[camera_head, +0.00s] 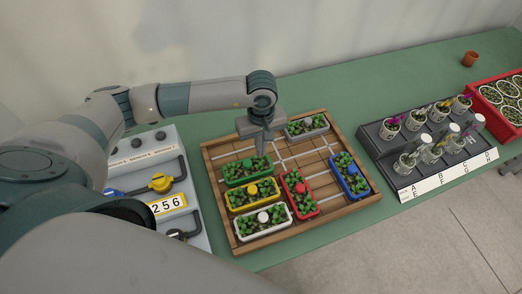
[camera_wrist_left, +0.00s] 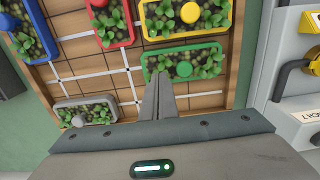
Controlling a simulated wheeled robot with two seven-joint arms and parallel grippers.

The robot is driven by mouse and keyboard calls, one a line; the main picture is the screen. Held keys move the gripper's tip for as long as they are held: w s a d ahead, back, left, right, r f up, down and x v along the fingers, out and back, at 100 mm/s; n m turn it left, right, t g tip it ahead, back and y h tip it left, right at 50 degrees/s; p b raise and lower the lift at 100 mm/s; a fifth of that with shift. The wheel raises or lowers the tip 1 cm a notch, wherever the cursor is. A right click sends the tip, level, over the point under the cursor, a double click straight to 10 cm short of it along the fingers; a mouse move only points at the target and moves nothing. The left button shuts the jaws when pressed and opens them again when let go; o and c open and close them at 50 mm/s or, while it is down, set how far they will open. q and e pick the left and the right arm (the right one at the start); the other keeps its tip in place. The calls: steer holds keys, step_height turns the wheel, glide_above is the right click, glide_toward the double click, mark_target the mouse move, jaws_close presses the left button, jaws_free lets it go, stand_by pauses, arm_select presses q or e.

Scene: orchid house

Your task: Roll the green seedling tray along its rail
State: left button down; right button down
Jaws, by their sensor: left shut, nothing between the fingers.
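The green seedling tray (camera_head: 235,172), with a green knob and small plants, sits on the wooden rail board (camera_head: 215,158) at its upper left; it also shows in the left wrist view (camera_wrist_left: 222,49). My left gripper (camera_head: 264,150) is shut and empty. Its fingertips point down just to the right of the green tray in the head view. In the left wrist view the closed fingers (camera_wrist_left: 162,80) come up to the tray's edge region; I cannot tell whether they touch it. My right gripper is in neither view.
Yellow (camera_head: 232,205), white (camera_head: 252,234), red (camera_head: 300,213), blue (camera_head: 363,190) and grey (camera_head: 322,131) trays share the board. A panel with valves (camera_head: 152,138) stands left. A dark rack of pots and flasks (camera_head: 375,140) stands right. Pale rails cross the board's open middle.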

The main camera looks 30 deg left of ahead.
arm_select(q)
steer(key=shift+r+p, duration=0.5)
steer(key=shift+r, duration=1.15)
